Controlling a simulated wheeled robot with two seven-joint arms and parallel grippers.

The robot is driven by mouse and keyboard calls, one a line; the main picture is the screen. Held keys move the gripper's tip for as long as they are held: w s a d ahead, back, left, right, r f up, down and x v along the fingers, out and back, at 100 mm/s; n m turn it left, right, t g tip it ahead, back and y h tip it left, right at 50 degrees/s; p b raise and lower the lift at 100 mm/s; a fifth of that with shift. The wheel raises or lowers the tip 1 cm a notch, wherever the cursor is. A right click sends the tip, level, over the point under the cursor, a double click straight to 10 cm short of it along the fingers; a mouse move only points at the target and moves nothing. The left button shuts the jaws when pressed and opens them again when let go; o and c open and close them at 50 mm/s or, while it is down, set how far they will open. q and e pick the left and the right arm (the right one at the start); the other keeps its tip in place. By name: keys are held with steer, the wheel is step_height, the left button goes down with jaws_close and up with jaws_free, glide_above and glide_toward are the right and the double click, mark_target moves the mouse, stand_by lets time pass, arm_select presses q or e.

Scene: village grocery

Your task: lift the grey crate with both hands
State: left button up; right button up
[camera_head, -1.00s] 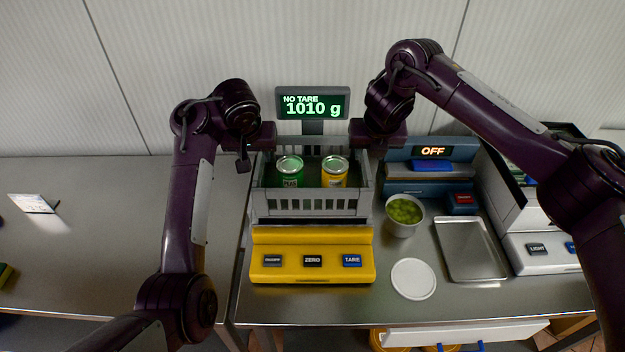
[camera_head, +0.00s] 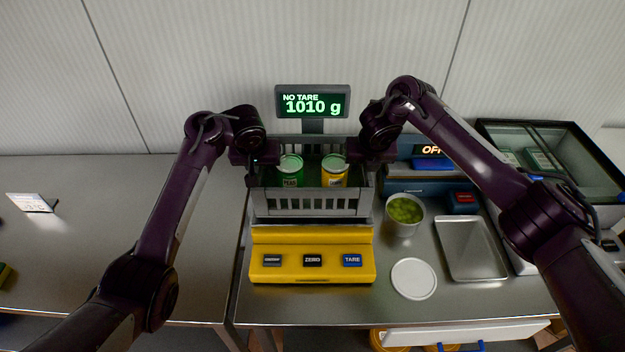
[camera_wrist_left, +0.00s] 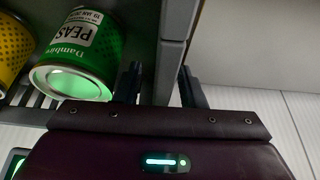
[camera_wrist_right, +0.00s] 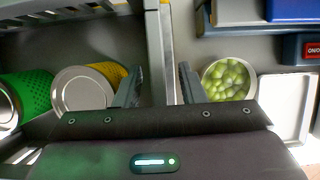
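The grey crate (camera_head: 300,191) sits on the yellow scale (camera_head: 312,240), with a green peas can (camera_head: 290,170) and a yellow can (camera_head: 333,172) inside. My left gripper (camera_head: 252,176) is at the crate's left side. In the left wrist view its fingers stand apart on either side of the crate wall (camera_wrist_left: 174,45), next to the peas can (camera_wrist_left: 82,55). My right gripper (camera_head: 369,172) is at the right side. In the right wrist view its fingers stand apart with the crate wall (camera_wrist_right: 159,45) between them and gaps visible.
The scale's display (camera_head: 312,103) behind the crate reads 1010 g. A tub of green olives or grapes (camera_head: 404,213) stands close right of the crate. A metal tray (camera_head: 470,250), a white disc (camera_head: 413,279) and a blue scale (camera_head: 425,180) are further right. The left counter is mostly clear.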

arm_select(q)
steer(key=shift+c, duration=0.5)
arm_select(e)
steer(key=shift+r, duration=0.1)
steer(key=shift+c, duration=0.5)
arm_select(q)
jaws_close()
arm_select(e)
jaws_close()
arm_select(q)
steer(key=shift+w+r, duration=0.1)
steer(key=shift+r, duration=0.15)
arm_select(e)
steer(key=shift+w+r, duration=0.1)
steer(key=shift+r, duration=0.1)
